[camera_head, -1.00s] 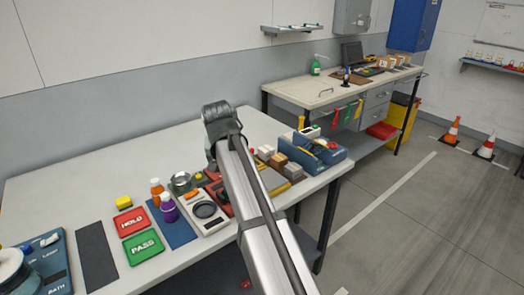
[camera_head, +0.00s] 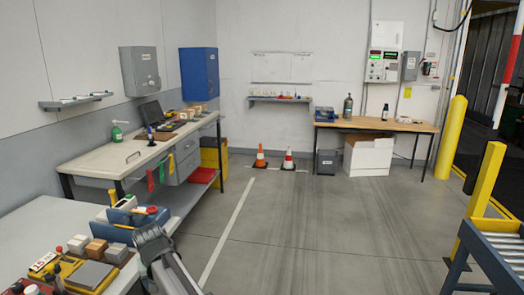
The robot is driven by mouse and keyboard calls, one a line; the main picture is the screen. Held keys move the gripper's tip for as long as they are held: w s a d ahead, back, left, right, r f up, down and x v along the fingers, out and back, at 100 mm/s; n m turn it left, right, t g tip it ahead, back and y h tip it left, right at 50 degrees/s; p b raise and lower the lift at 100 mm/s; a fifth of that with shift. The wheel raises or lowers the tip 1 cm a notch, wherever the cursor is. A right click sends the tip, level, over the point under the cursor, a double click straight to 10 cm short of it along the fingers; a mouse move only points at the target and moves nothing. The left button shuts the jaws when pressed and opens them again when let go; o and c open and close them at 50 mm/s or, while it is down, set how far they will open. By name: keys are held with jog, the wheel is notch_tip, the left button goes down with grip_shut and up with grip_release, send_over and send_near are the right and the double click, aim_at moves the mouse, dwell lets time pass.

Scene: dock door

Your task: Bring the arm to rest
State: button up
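My arm (camera_head: 172,267) shows at the bottom of the head view, at the right end of the white table (camera_head: 40,225). Its grey upper joint is by the table's edge. My gripper is out of the picture, so I cannot see whether it holds anything.
On the table's near end are a yellow tray (camera_head: 93,275) with blocks and a blue bin (camera_head: 138,216). A workbench (camera_head: 105,160) stands along the left wall. A wooden table (camera_head: 375,125) is at the back. A roller conveyor (camera_head: 492,250) is at right. The middle floor is clear.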

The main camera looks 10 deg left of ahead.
jog(key=w+d+f+m, duration=0.1)
jog(key=w+d+f, duration=0.3)
jog(key=d, duration=0.6)
jog(key=w+d+f+m+g+h, duration=0.1)
jog(key=w+d+f, duration=0.1)
jog(key=d+f, duration=0.6)
jog(key=w+d+f+m, duration=0.2)
jog(key=w+d+f, duration=0.1)
jog(key=d, duration=0.9)
jog(key=s+d+f+m+g, duration=0.1)
jog(key=s+d+f, duration=0.25)
jog(key=d, duration=0.65)
jog(key=s+d+f+m, duration=0.2)
jog(key=d+f, duration=0.2)
jog(key=d, duration=0.6)
jog(key=s+d+f+m+g, duration=0.1)
jog(key=s+d+f, duration=0.25)
jog(key=d, duration=0.65)
jog(key=s+f+g, duration=0.3)
jog(key=s+f, duration=0.7)
jog(key=s, duration=0.4)
jog(key=s+f+g, duration=0.3)
jog(key=s+f, duration=0.7)
jog(key=s, duration=0.5)
jog(key=shift+s+a+f+g+h, duration=0.15)
jog(key=shift+a+f+g+h, duration=0.05)
jog(key=shift+f+g+h, duration=0.1)
